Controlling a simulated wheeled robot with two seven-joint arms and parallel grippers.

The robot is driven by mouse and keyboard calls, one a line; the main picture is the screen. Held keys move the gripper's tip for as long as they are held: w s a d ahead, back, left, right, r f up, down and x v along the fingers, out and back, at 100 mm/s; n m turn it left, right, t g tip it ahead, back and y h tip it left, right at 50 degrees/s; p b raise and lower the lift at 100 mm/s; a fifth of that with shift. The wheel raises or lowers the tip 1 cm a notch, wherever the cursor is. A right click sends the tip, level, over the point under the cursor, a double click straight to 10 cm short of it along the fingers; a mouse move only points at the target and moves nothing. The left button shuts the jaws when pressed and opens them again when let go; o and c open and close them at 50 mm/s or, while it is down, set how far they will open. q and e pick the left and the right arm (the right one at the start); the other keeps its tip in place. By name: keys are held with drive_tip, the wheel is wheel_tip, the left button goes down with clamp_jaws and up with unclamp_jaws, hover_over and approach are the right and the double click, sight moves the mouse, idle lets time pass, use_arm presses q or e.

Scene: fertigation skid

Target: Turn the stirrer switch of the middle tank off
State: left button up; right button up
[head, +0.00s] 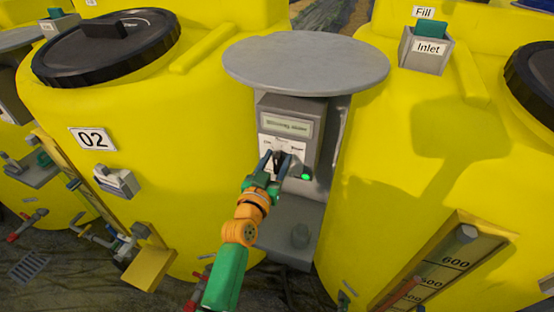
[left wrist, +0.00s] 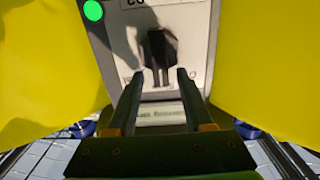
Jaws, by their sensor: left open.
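A grey control box (head: 310,112) with a small display stands between two yellow tanks, under a round grey plate. Its white panel carries a black rotary switch; in the left wrist view the black switch (left wrist: 158,48) stands straight up and down. A green lamp (head: 305,177) is lit beside the panel and also shows in the left wrist view (left wrist: 93,10). My left gripper (head: 276,160) is open, its fingers pointing at the switch. In the left wrist view the fingertips (left wrist: 160,76) lie to either side just short of the switch; contact cannot be told. My right gripper is out of view.
The tank labelled 02 (head: 60,200) is on the left, with a small switch box (head: 116,180) on its wall. Another yellow tank (head: 400,150) stands right. The round grey plate (head: 306,62) overhangs the control box. A grey ledge (head: 290,235) juts out below.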

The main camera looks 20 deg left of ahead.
use_arm(q)
drive_tip(key=shift+s+a, duration=0.15)
drive_tip(key=c, duration=0.4)
clamp_jaws()
drive_tip(key=shift+r, duration=0.1)
drive_tip(key=n, duration=0.2)
drive_tip(key=n+p, duration=0.1)
drive_tip(key=shift+a+n, duration=0.4)
drive_tip(key=shift+a+f+n, duration=0.15)
drive_tip(key=shift+n, duration=0.7)
drive_tip(key=shift+a+f+n, duration=0.1)
drive_tip(key=shift+a+n, duration=0.1)
drive_tip(key=shift+n, duration=0.7)
drive_tip(key=shift+a+f+n, duration=0.15)
drive_tip(key=shift+n, duration=0.7)
drive_tip(key=shift+o, duration=2)
unclamp_jaws()
drive_tip(key=shift+f, duration=0.1)
